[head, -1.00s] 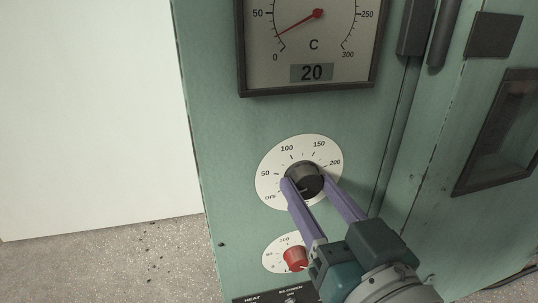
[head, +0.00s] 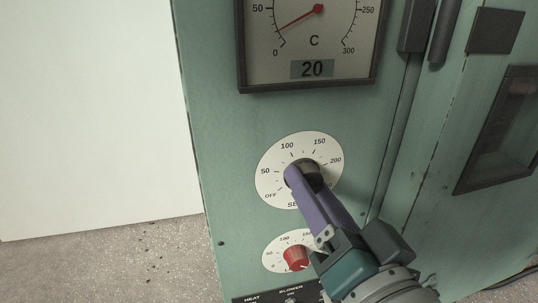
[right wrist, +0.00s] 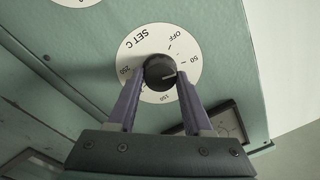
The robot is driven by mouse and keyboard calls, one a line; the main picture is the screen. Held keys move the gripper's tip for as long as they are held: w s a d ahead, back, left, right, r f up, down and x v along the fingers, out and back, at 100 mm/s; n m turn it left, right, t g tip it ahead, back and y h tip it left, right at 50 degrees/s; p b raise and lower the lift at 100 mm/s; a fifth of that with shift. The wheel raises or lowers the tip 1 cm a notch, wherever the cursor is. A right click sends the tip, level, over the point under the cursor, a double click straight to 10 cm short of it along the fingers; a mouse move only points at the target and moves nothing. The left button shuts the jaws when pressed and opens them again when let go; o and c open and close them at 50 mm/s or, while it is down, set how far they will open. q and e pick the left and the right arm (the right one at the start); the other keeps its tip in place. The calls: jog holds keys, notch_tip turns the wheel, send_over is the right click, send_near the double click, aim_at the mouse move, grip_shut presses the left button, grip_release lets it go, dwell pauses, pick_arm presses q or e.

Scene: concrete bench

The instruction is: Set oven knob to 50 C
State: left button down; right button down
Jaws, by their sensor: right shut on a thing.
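The dark oven knob (head: 309,166) sits at the middle of the round white SET C dial (head: 268,187) on the green panel. My right gripper (head: 303,174) reaches it from below right, its purple fingers nearly in line and partly covering knob and dial. In the right wrist view, my right gripper (right wrist: 161,78) is shut on the knob (right wrist: 157,70), one finger on each side. A pale mark on the knob points to the right there, near the 50 and toward the 100 side; the exact reading is unclear. My left gripper is not in view.
Above the dial is a gauge (head: 291,60) with a red needle and a display reading 20. A smaller dial with a red knob (head: 296,258) lies just below, close to my right gripper. A door with a dark window stands at the right. Open floor lies at left.

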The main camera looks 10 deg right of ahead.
dwell(0.3)
jog(key=shift+c, duration=1.6)
grip_release()
jog(key=s+b, duration=0.2)
jog(key=s, duration=0.8)
jog(key=shift+d+f+b, duration=0.2)
jog(key=shift+d+b, duration=0.1)
jog(key=shift+b, duration=0.05)
jog(key=shift+w, duration=0.1)
